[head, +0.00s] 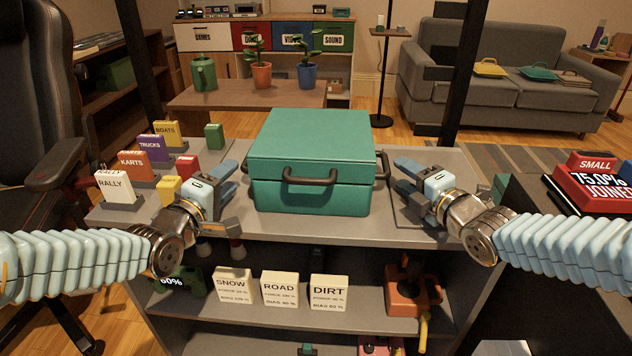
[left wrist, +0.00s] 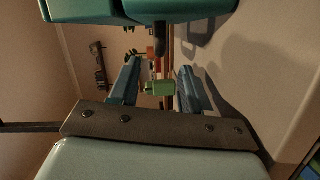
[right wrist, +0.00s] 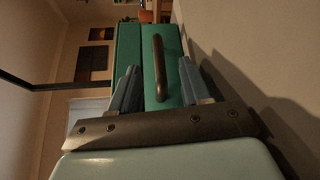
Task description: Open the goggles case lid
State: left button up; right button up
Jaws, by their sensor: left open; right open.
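The goggles case is a green box (head: 310,150) with its lid shut, standing on the grey shelf top in the middle of the head view. A dark handle (head: 310,176) is on its front, and dark handles sit on its left and right sides. My left gripper (head: 226,178) is open and empty, just left of the case. In the left wrist view the case (left wrist: 205,10) shows at the top edge. My right gripper (head: 406,176) is open and empty, just right of the case. In the right wrist view the right side handle (right wrist: 159,68) shows between and beyond the fingers.
Labelled blocks stand at the left of the shelf top (head: 270,228), including RALLY (head: 113,187) and a small green block (head: 213,136). SNOW, ROAD (head: 281,289) and DIRT cards stand on the shelf below. A red display box (head: 595,185) is at the right.

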aim_at(295, 146)
jog(key=k+j, duration=0.25)
jog(key=k, duration=0.2)
jog(key=k+j, duration=0.2)
jog(key=k, duration=0.3)
